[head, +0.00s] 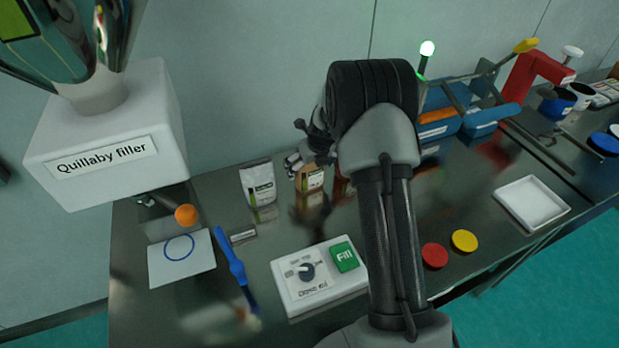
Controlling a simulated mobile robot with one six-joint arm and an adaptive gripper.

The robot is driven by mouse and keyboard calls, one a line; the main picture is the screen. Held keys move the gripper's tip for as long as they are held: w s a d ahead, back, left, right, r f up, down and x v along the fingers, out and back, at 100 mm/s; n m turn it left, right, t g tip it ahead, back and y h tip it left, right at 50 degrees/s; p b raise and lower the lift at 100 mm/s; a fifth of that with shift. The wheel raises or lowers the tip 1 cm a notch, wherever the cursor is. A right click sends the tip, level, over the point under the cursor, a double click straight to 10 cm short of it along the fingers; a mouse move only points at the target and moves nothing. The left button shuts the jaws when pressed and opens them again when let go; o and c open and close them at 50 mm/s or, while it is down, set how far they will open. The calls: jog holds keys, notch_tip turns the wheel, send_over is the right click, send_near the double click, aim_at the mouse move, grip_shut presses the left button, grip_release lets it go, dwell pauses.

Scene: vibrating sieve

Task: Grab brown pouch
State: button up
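The brown pouch (311,180) stands upright on the dark steel table, with a white and green label on its front. It stands between a white pouch (257,180) on its left and a red item (342,186) partly hidden by my arm. My gripper (298,160) is at the top left of the brown pouch, and its fingers overlap the pouch's upper edge in the picture. I cannot tell whether the fingers touch the pouch or how far apart they are.
A filler machine (107,135) stands at left above an orange knob (186,215). A control box (318,276) with a green Fill button, a blue brush (232,258), and red (434,256) and yellow (464,241) lids lie in front. A white tray (531,203) is at right.

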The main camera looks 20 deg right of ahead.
jog(key=shift+s+f, duration=0.1)
jog(key=c, duration=1.1)
